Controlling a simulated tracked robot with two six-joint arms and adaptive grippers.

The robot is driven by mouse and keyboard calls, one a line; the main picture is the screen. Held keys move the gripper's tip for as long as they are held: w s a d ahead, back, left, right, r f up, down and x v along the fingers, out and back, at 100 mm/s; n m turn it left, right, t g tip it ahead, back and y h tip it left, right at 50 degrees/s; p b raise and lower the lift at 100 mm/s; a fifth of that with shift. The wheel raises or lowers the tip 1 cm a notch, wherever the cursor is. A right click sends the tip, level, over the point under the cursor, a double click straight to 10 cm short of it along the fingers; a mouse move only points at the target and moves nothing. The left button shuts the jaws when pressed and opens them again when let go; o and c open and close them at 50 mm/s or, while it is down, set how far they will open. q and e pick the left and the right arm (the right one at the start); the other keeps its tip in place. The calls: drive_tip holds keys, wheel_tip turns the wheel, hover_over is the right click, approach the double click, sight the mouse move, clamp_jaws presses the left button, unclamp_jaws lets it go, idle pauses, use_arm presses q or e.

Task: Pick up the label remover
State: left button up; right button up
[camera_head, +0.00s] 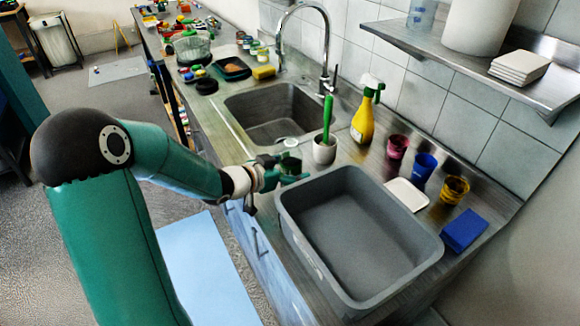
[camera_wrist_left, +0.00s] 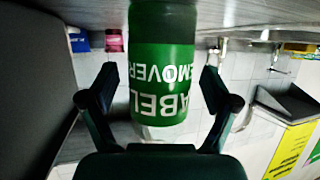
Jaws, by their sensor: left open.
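The label remover is a green container with a pale lid (camera_head: 290,143). It stands on the counter between the sink and the grey tub. In the left wrist view its green label (camera_wrist_left: 160,88) fills the middle, with upside-down white lettering reading "LABEL REMOVER". My left gripper (camera_head: 283,169) is at the container, low over the counter's front edge. In the left wrist view its two fingers (camera_wrist_left: 160,76) are open, one on each side of the container, with visible gaps. My right gripper is not in view.
The grey tub (camera_head: 432,245) is close on the right. A white cup (camera_head: 324,150) with a green-handled brush stands just behind the container. The sink (camera_head: 235,105) lies beyond. A yellow spray bottle (camera_head: 363,122) and coloured cups line the wall side.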

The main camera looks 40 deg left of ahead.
use_arm(q)
drive_tip(key=c, duration=1.4)
drive_tip(key=shift+c, duration=0.2)
drive_tip(key=shift+r, duration=0.25)
